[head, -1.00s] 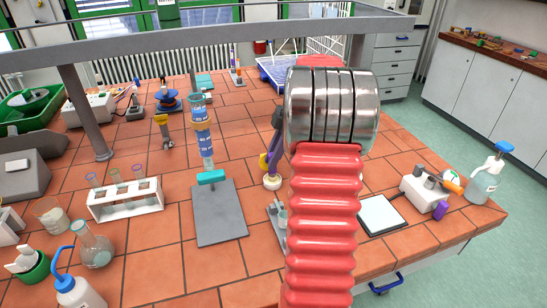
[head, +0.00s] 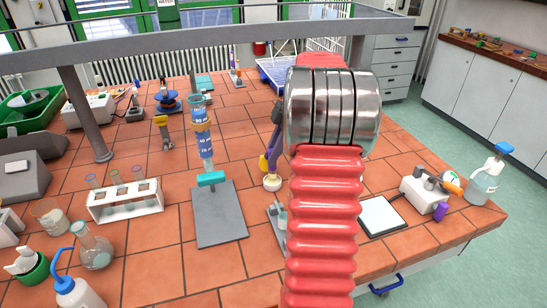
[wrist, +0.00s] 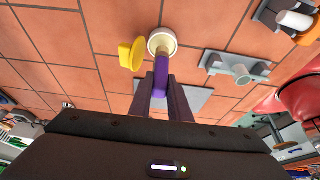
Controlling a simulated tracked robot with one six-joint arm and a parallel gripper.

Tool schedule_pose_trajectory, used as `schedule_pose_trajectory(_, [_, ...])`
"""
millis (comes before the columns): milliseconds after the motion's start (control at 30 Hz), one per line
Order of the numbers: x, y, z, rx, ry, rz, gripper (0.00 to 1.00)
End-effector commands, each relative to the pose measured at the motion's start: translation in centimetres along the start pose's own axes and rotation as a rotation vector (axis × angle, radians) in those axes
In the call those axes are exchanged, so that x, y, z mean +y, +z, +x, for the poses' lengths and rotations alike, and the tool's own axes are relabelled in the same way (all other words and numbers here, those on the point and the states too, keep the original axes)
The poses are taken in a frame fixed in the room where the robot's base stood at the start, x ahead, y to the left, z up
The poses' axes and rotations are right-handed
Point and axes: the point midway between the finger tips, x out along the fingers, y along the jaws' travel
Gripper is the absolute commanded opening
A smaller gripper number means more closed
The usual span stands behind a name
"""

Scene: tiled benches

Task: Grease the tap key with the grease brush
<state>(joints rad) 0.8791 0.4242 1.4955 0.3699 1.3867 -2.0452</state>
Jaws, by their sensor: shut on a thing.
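My gripper (wrist: 161,90) is shut on the purple handle of the grease brush (wrist: 161,68). The brush's far end meets a round cream pot or disc (wrist: 162,41) with a tan rim; I cannot tell whether it touches or only overlaps. A yellow piece (wrist: 131,54), possibly the tap key, is just left of the brush. In the head view the purple handle (head: 275,155), yellow piece (head: 263,163) and cream disc (head: 272,183) show left of my red arm, which hides what lies behind it. A teal tap handle (head: 211,178) is on the blue graduated column (head: 204,145).
Left of the brush stands the column's grey base plate (head: 218,220). A white tube rack (head: 125,203), flasks and a wash bottle (head: 75,292) crowd the left. A small stand (wrist: 238,70) is right of the brush in the wrist view. Bare tiles (wrist: 65,35) lie left of the yellow piece.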

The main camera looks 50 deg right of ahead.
Motion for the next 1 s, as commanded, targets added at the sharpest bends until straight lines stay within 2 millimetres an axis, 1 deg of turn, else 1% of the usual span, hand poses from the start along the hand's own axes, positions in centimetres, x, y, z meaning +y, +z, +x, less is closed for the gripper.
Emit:
schedule_pose_trajectory(800, [0.0, -1.8, -4.3, -0.001, 0.002, -0.001, 0.00])
schedule_pose_trajectory(1000, [0.0, -1.9, -4.7, 0.000, 0.001, 0.000, 0.00])
